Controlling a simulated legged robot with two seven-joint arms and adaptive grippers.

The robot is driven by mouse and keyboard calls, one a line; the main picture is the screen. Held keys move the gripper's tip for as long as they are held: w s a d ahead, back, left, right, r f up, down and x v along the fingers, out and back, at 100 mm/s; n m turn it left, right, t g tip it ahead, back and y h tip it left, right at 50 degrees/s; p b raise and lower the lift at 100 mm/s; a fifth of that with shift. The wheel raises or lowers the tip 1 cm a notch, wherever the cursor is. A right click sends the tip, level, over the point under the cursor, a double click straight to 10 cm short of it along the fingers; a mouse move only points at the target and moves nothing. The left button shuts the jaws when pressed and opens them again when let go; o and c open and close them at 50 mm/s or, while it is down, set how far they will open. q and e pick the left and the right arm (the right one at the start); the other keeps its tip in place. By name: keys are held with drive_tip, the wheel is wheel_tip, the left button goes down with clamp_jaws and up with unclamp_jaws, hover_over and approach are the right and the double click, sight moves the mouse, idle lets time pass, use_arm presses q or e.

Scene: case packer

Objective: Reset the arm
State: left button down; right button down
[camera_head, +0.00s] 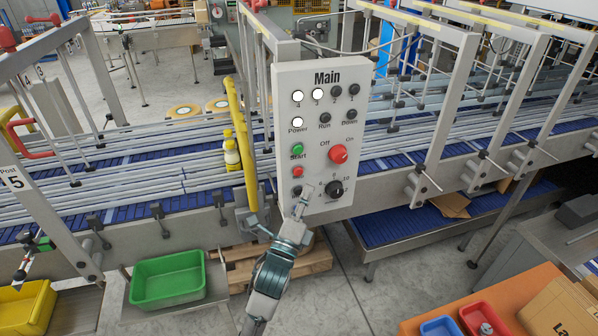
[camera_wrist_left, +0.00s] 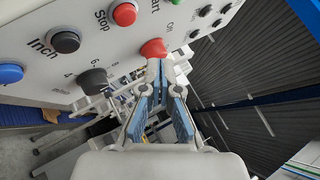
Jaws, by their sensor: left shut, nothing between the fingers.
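My left gripper (camera_head: 302,198) is shut and empty in front of the lower part of the white Main control panel (camera_head: 282,103). Its closed fingers (camera_wrist_left: 159,92) also show in the left wrist view, just below the red Off/On knob (camera_wrist_left: 153,48). In the head view this red knob (camera_head: 338,154) sits above and right of the gripper. The black numbered dial (camera_head: 334,189) is just right of the fingertips and shows in the wrist view (camera_wrist_left: 92,82) too. I cannot tell whether the fingers touch the panel. My right gripper is not in view.
Conveyors run behind. A green bin (camera_head: 168,279) is at lower left. An orange surface (camera_head: 420,325) with red (camera_head: 483,318) and blue trays is at lower right.

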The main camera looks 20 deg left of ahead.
use_arm(q)
drive_tip(key=shift+s+d, duration=0.3)
drive_tip(key=shift+s, duration=0.1)
idle(0.4)
